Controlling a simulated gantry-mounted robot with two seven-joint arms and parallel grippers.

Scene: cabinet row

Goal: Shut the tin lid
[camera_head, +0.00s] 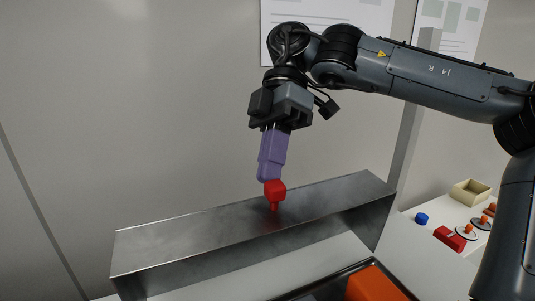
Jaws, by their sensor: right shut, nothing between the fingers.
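My right gripper (274,197) points down over the middle of that top, with purple fingers and a red tip. It is shut and empty. The red tip is at or just above the metal; I cannot tell whether it touches. My left gripper is not in view.
A black-rimmed tray (335,276) with an orange block (375,285) is in front. At right on a white surface are a blue cap (421,218), a red block (449,238), orange-topped pieces (466,231) and a cream box (470,192). A wall stands behind.

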